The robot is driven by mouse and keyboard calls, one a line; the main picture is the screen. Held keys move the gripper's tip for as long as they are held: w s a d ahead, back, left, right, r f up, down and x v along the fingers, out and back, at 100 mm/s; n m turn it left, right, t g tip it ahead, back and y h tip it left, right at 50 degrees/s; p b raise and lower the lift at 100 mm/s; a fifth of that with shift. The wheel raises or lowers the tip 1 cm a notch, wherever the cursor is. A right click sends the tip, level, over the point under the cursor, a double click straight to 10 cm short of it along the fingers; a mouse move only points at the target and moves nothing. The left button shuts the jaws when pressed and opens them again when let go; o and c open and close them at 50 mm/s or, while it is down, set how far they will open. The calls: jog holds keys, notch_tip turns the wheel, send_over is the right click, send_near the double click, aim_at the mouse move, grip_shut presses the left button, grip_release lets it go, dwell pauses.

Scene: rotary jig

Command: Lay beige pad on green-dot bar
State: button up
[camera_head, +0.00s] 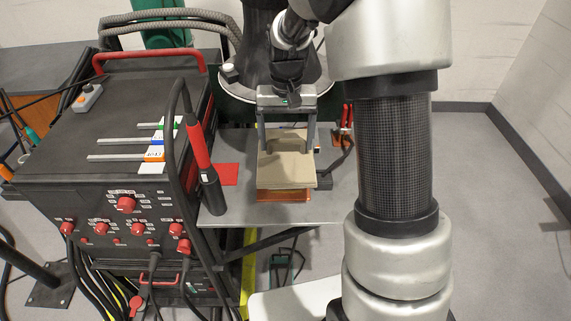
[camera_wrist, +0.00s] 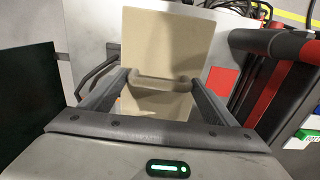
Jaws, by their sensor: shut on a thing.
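The beige pad (camera_head: 287,171) is a flat square plate in my gripper (camera_head: 287,138), near the middle of the head view. In the wrist view my gripper (camera_wrist: 162,82) is shut on the raised grip of the pad (camera_wrist: 165,40). The pad is over an orange-brown block (camera_head: 284,196) on the grey table; I cannot tell whether they touch. The bar with the green mark (camera_head: 150,126) lies on top of the black cabinet, left of my gripper. It is the farthest of three parallel metal bars; the others have blue (camera_head: 130,142) and orange (camera_head: 115,157) marks.
The black cabinet (camera_head: 75,150) has a red handle and red knobs. A red-and-black torch (camera_head: 198,140) and a thick cable stand upright between cabinet and pad. A red square (camera_head: 229,174) lies on the grey table (camera_head: 235,207). Floor at right is clear.

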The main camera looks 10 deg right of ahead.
aim_at(286, 153)
jog(key=shift+f, duration=3.2)
jog(key=shift+f, duration=0.1)
jog(key=o, duration=1.6)
